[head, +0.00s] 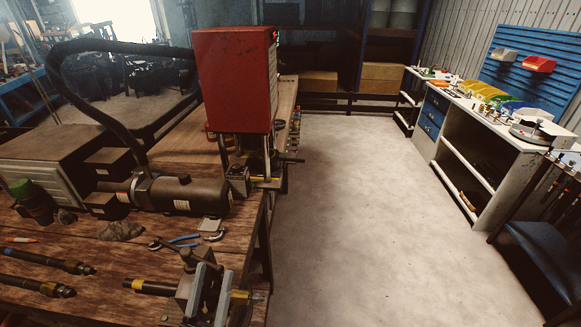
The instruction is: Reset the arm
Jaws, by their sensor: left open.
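My left gripper (213,276) is at the bottom of the head view, by the right edge of the wooden workbench (90,248). Its two pale grey fingers are apart, so it is open. A dark hose piece with a yellow band (152,287) lies just left of it. Something yellow (240,297) shows at its right side; I cannot tell whether anything lies between the fingers. My right gripper is not in view.
A red machine head (235,80) stands above the bench, with a black cylinder (185,194) beside it. Blue-handled pliers (184,239) and two dark hoses (35,286) lie on the bench. The floor (360,220) is clear, with a white workbench (480,150) at right.

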